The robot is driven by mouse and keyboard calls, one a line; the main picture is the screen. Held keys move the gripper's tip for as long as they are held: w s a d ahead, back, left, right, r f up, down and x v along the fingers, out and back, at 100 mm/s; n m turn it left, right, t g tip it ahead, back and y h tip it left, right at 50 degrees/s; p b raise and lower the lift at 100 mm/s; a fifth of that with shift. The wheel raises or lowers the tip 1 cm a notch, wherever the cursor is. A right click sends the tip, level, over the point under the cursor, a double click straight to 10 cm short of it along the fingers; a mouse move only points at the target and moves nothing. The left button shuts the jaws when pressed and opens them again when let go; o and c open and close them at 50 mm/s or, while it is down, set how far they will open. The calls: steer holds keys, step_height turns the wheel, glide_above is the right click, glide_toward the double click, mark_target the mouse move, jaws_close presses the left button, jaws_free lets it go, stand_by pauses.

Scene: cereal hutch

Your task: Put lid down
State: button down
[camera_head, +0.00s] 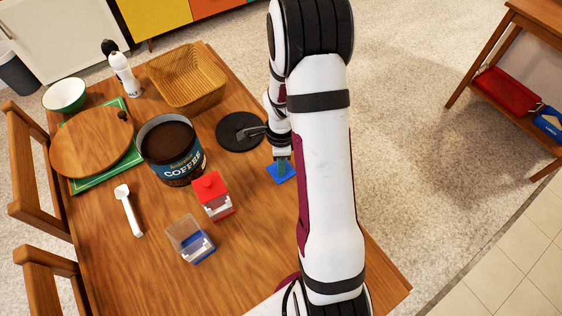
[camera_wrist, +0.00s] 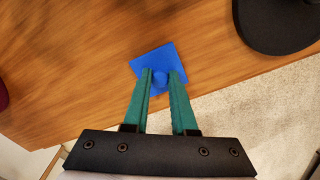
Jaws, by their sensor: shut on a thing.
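A blue square lid (camera_head: 283,174) with a round knob is near the right edge of the wooden table, beside a black disc. My gripper (camera_head: 281,160) is above it, pointing down. In the wrist view, the green fingers of my gripper (camera_wrist: 160,78) are closed on the knob of the blue lid (camera_wrist: 152,60). I cannot tell whether the lid touches the table. A clear square container (camera_head: 190,240) with blue and white contents stands without a lid at the front. A similar container with a red lid (camera_head: 211,186) stands behind it.
A black round base (camera_head: 238,131) lies left of my gripper. The front right tabletop is clear.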

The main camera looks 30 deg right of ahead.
steer(key=shift+f, duration=0.1)
steer(key=c, duration=0.7)
jaws_free()
step_height(320, 180, up, 12)
steer(key=f, duration=0.1)
steer(key=s+a+r+n, duration=0.3)
steer(key=s+a+n, duration=0.2)
steer(key=s+n, duration=0.1)
steer(key=s+a+r+n+y, duration=0.1)
steer(key=s+a+r+n, duration=0.2)
steer(key=s+a+n, duration=0.3)
steer(key=s+a+r+n, duration=0.3)
steer(key=s+a+n, duration=0.3)
steer(key=s, duration=0.1)
steer(key=shift+s+a+r+y, duration=0.1)
steer(key=shift+a+r+y, duration=0.15)
steer(key=shift+y, duration=0.15)
